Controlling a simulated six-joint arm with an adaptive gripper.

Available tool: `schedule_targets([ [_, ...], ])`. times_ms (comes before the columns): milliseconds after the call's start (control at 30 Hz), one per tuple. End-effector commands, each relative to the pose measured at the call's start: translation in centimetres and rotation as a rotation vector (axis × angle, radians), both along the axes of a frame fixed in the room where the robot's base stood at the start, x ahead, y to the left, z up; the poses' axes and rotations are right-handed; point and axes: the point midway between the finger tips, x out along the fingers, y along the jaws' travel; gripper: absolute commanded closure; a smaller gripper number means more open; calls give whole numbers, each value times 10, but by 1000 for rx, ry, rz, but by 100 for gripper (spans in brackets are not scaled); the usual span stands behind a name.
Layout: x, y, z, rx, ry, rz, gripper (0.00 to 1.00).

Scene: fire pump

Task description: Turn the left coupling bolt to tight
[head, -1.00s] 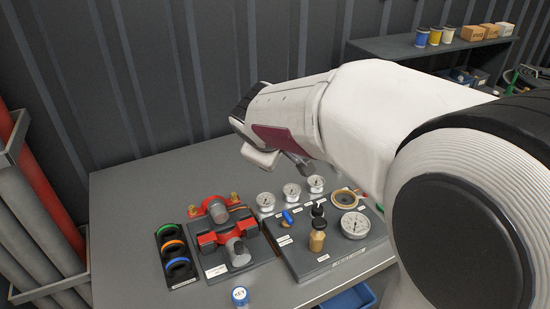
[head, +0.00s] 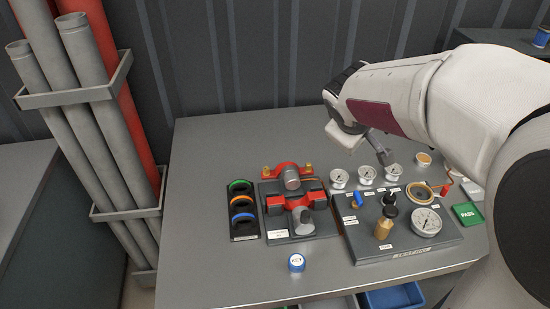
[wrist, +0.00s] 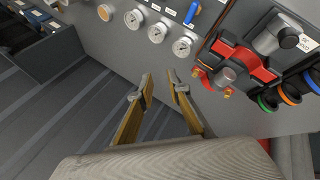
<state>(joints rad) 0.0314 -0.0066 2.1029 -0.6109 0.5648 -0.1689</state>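A red coupling clamp (head: 292,186) sits on a dark base plate on the table, around a grey pipe piece. A brass bolt shows on each side at its back: the left coupling bolt (head: 267,171) and the right bolt (head: 308,168). In the turned wrist view, the left bolt (wrist: 228,93) appears on the right and the right bolt (wrist: 195,72) nearer my fingers. My gripper (wrist: 160,84) is open and empty, its two fingers apart. In the head view, my gripper (head: 383,155) hangs above the back of the table near the gauges, right of the coupling and apart from it.
Three small gauges (head: 367,174) stand behind a test panel (head: 400,248) with a large gauge and a brass fitting. A rack of coloured rings (head: 242,211) stands left of the coupling. The table's left part is clear.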

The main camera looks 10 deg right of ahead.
Motion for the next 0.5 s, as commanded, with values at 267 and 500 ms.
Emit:
schedule_targets([
  [267, 28, 31, -47, 112, 77, -31, 83],
  [500, 54, 73, -85, 255, 143, -54, 83],
])
